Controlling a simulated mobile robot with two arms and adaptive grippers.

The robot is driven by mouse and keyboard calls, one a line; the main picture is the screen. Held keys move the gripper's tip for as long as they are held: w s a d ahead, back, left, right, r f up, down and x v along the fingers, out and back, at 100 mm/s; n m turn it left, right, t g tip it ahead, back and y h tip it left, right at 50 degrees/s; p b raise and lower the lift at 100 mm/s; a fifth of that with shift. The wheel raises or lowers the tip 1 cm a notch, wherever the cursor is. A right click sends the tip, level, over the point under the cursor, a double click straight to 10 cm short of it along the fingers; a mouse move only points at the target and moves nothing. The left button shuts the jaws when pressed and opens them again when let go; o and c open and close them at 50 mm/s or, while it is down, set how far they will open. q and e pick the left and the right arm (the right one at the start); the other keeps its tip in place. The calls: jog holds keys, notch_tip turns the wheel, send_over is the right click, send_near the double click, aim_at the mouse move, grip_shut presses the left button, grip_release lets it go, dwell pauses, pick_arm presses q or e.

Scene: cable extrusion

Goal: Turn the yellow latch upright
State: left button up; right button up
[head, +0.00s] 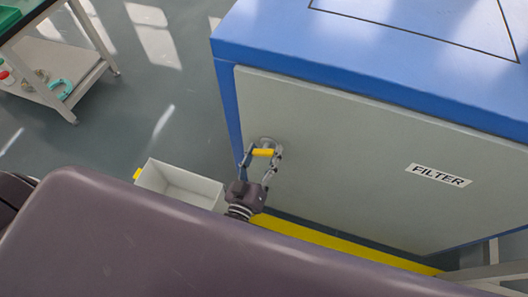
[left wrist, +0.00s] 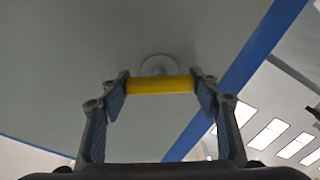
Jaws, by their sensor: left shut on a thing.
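The yellow latch (head: 264,152) is a short bar on a round grey mount (head: 267,142) on the grey panel of the blue cabinet. It lies about level across the panel. My left gripper (head: 262,158) is shut on it, one finger at each end. In the left wrist view the latch (left wrist: 160,85) spans between the two fingertips of my left gripper (left wrist: 161,92), with the pale round mount (left wrist: 157,65) behind it. My right gripper is not in view.
The cabinet's grey panel (head: 340,160) carries a FILTER label (head: 438,175). A white open bin (head: 180,184) with a yellow tab stands on the floor left of my gripper. A yellow strip (head: 330,242) runs along the cabinet's foot. A cart (head: 50,95) stands at upper left.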

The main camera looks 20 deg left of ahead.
pick_arm(q)
jog(key=n+b, duration=0.2)
jog(key=n, duration=0.4)
jog(key=shift+f, duration=0.1)
jog(key=n+b, duration=0.2)
jog(key=n, duration=0.4)
jog(key=shift+a, duration=0.1)
jog(key=shift+n, duration=0.3)
jog(key=o, duration=1.2)
jog(key=shift+c, duration=0.2)
jog(key=s, duration=1.2)
jog(key=shift+a, duration=0.15)
